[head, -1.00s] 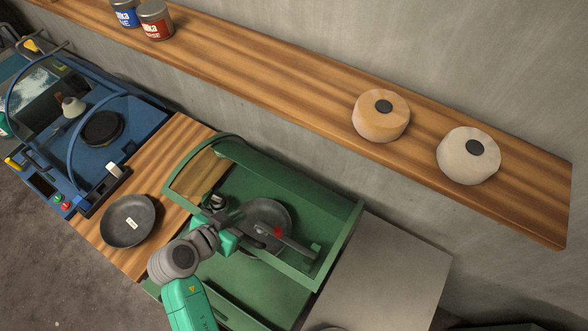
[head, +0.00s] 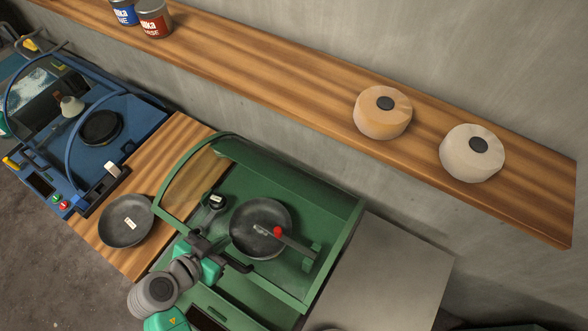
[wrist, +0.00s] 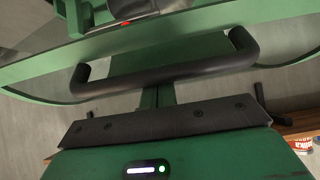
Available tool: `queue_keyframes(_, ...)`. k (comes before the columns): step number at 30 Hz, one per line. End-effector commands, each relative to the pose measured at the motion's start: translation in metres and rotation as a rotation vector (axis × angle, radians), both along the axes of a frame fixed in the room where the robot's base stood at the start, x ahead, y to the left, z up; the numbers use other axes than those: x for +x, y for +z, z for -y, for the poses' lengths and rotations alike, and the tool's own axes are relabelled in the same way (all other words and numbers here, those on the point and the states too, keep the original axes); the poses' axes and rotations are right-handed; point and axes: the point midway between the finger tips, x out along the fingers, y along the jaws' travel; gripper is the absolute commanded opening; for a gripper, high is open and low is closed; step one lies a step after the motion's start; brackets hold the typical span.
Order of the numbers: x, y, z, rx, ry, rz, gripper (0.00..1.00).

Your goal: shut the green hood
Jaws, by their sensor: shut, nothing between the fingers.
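The green hood (head: 305,178) is on the green lathe-like machine and is partly lowered, its curved clear side and front edge tilted over the machine bed. Its black handle (wrist: 170,76) crosses the upper part of the wrist view, just ahead of my gripper. In the head view the handle (head: 238,266) is beside the gripper. My gripper (head: 208,247) is shut and empty at the hood's front edge. Whether it touches the hood or handle I cannot tell. A dark bowl (head: 258,222) is inside the machine, with a red-knobbed tool (head: 279,232) over it.
A dark bowl (head: 126,220) lies on the wooden bench (head: 172,182) to the left. A blue machine (head: 82,170) stands further left. The wall shelf (head: 300,85) holds cans and two round blocks. A grey surface (head: 390,270) lies to the right.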

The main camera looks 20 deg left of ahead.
Motion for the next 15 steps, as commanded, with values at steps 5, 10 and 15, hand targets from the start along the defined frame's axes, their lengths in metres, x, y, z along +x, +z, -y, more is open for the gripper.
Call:
queue_keyframes(5,-0.005,-0.005,-0.001,0.000,0.000,0.000,0.00)
queue_keyframes(10,-0.020,-0.016,-0.004,0.000,0.003,-0.001,0.00)
queue_keyframes(15,-0.033,-0.025,-0.007,-0.001,0.001,0.000,0.00)
